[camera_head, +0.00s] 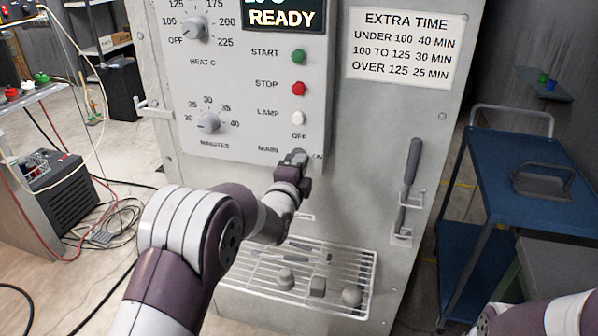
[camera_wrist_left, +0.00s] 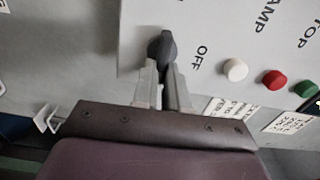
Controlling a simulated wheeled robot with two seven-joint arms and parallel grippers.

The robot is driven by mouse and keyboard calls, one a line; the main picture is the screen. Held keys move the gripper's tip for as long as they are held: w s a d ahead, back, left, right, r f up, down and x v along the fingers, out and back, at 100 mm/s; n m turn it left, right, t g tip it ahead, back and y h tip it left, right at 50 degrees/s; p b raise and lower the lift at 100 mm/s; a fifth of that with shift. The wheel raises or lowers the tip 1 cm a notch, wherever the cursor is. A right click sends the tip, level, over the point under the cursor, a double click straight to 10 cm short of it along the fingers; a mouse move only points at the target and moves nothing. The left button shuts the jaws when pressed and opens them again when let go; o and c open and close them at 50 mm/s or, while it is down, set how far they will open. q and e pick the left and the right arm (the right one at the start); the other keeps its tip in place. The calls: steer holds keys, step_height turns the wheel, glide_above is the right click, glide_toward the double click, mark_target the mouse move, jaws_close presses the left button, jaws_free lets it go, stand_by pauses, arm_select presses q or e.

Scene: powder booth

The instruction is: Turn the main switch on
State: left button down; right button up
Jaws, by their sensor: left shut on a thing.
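The main switch is a dark knob (camera_wrist_left: 163,46) on the light grey control panel (camera_head: 250,110), beside the MAIN label and below the OFF mark. In the head view it is mostly hidden behind my left gripper (camera_head: 294,163). In the left wrist view the two grey fingers of my left gripper (camera_wrist_left: 164,68) are closed on the knob from either side. Part of an ON mark shows to the right of the knob in the head view. I cannot tell exactly which mark the knob points to. Only part of my right arm shows at the bottom right; its gripper is out of view.
Above are a white lamp (camera_head: 298,117), red STOP button (camera_head: 298,88) and green START button (camera_head: 299,56), with heat (camera_head: 194,28) and minutes (camera_head: 208,123) dials left. A handle (camera_head: 411,165) is at right, a wire rack (camera_head: 250,291) below, a blue cart (camera_head: 510,190) farther right.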

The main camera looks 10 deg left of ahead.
arm_select(q)
steer(key=shift+f+m, duration=0.1)
steer(key=shift+m, duration=0.3)
steer(key=c, duration=1.2)
jaws_free()
steer(key=shift+o, duration=0.2)
steer(key=s+b, duration=0.2)
steer(key=s, duration=1)
steer(key=shift+s+a, duration=0.2)
steer(key=shift+s, duration=0.15)
